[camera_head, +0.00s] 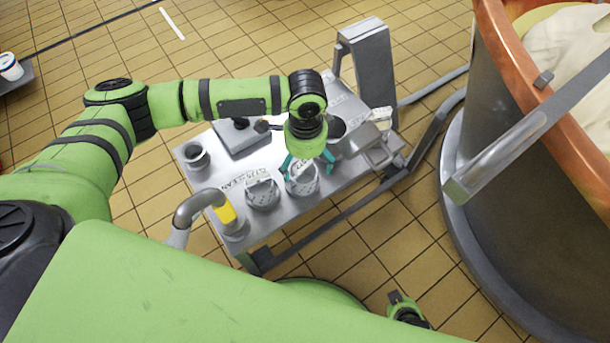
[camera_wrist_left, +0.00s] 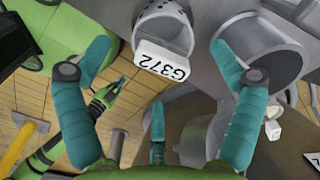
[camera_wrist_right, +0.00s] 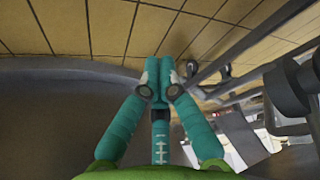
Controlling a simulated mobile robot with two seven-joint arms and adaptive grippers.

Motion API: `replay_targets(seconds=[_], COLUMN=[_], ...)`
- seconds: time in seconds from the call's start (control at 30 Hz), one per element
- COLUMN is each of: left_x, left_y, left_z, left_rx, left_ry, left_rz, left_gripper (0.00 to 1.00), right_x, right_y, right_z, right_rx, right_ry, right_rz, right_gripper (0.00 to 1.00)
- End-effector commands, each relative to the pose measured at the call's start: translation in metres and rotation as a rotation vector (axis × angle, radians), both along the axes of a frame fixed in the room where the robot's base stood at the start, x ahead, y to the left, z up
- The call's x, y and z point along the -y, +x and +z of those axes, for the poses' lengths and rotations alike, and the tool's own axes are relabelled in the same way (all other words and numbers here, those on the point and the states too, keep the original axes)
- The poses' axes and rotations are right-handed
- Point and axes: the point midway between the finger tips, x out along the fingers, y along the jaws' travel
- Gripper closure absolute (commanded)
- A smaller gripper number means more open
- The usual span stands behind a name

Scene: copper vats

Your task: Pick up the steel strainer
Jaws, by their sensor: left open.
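I cannot tell for sure which vessel is the steel strainer. A grey perforated cup (camera_wrist_left: 168,22) with a white G372 tag lies ahead between my left fingers in the left wrist view. In the head view, a pale cup (camera_head: 302,184) is under my left gripper (camera_head: 308,165), and a similar cup (camera_head: 262,194) stands to its left. My left gripper has its fingers spread in the left wrist view (camera_wrist_left: 160,65), with nothing gripped. My right gripper (camera_wrist_right: 159,80) has its fingertips together and nothing visible between them; it sits low near the bottom of the head view (camera_head: 400,302).
The steel table (camera_head: 225,198) also carries a small cup (camera_head: 196,156), a flat grey device (camera_head: 241,138) and a steel box (camera_head: 362,141). A copper-rimmed vat (camera_head: 540,200) stands right.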

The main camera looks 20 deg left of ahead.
Motion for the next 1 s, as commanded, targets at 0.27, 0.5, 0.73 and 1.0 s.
replay_targets(seconds=[0.27,0.5,0.73,1.0], left_x=[-0.003,-0.003,-0.003,-0.003], left_y=[0.005,0.005,0.005,0.005], left_z=[-0.039,-0.060,-0.060,-0.059], left_rx=[0.000,0.002,0.002,0.002], left_ry=[0.001,-0.001,-0.002,-0.002], left_rz=[0.000,-0.001,-0.001,-0.002], left_gripper=[0.07,0.07,0.15,0.74], right_x=[-0.003,-0.004,-0.004,-0.004], right_y=[-0.002,-0.003,-0.003,-0.003], right_z=[-0.003,-0.001,-0.001,-0.001], right_rx=[-0.035,-0.058,-0.060,-0.059], right_ry=[-0.002,-0.004,-0.005,-0.005], right_rz=[-0.007,-0.011,-0.012,-0.012], right_gripper=[1.00,1.00,1.00,1.00])
